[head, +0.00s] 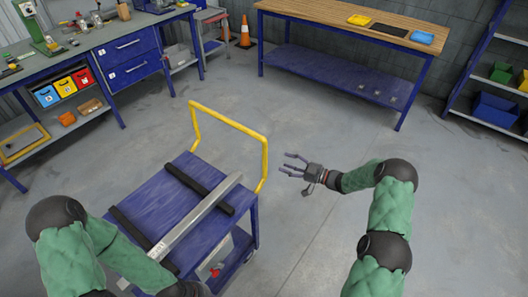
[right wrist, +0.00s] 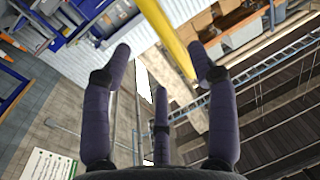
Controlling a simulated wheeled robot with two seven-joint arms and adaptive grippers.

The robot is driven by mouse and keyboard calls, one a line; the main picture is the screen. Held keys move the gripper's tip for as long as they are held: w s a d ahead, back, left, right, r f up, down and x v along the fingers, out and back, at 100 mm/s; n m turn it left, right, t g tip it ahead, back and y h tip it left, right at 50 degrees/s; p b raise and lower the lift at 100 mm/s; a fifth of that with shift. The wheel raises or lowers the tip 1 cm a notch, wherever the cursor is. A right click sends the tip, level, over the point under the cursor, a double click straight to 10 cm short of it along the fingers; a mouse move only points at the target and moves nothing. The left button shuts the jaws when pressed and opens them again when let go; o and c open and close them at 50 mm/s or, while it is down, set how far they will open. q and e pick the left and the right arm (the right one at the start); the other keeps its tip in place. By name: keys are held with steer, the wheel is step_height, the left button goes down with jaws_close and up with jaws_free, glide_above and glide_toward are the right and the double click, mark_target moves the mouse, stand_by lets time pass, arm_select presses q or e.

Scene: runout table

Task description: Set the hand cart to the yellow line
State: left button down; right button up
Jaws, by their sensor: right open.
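The hand cart (head: 155,201) has a blue deck, a lower shelf and a yellow tube handle (head: 231,123) at its far end. My right gripper (head: 284,163) is open and empty, just right of the handle's right upright. In the right wrist view its spread fingers (right wrist: 161,62) point towards the yellow handle tube (right wrist: 168,38), which crosses beyond the fingertips. I see no contact between them. My left arm reaches over the cart's near left side, and its gripper is out of the picture. No yellow line on the floor shows in the head view.
A long grey metal bar (head: 205,209) lies across two black strips on the cart. A wood-topped bench (head: 340,22) stands at the back, a blue workbench (head: 130,45) at the left, shelving (head: 490,65) at the right. The floor (head: 330,125) right of and behind the cart is clear.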

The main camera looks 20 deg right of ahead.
mark_target(265, 157)
steer(key=b+x, duration=0.1)
steer(key=x, duration=0.9)
steer(key=shift+b, duration=0.35)
jaws_close()
